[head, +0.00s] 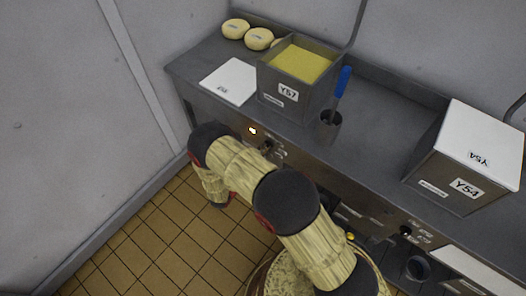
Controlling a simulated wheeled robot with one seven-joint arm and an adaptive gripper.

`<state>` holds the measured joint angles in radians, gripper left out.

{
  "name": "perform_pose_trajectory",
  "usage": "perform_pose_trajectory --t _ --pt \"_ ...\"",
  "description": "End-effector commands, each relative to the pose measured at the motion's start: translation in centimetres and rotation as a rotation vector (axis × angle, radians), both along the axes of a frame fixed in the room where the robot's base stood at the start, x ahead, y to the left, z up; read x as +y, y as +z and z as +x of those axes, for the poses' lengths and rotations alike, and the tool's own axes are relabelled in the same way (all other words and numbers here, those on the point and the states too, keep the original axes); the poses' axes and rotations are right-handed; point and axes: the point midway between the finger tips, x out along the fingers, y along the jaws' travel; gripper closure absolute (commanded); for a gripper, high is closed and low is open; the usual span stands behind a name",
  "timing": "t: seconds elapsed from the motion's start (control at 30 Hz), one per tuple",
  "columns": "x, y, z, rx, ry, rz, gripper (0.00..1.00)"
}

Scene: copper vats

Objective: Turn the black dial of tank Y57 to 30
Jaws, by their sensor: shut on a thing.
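Tank Y57 (284,107) is an open grey vat with yellow contents, set in the dark counter. A label on its front reads Y57. On the panel below it is a small black dial (267,146), partly hidden by my arm, with pale markings to its right. I cannot read its setting. A lit white indicator (252,130) shows left of the dial. My arm reaches across in front of the panel and bends down at the wrist. My gripper is hidden behind my arm, so its contact with the dial cannot be seen.
A white lid (229,82) lies left of Y57, with round pale cheeses (259,39) behind it. A blue-handled tool stands in a dark holder (330,128) to its right. Tank Y54 (455,185), lidded, stands at the right, with its own dial (405,230) below. Tiled floor (150,245) is clear at left.

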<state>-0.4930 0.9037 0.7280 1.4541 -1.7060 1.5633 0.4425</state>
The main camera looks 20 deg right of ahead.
Motion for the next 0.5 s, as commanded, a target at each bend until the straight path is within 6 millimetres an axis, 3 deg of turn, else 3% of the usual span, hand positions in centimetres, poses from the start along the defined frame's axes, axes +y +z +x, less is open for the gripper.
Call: perform_pose_trajectory --t 0.5 --pt "-0.01 -0.09 -0.05 -0.214 0.0 0.155 1.0"
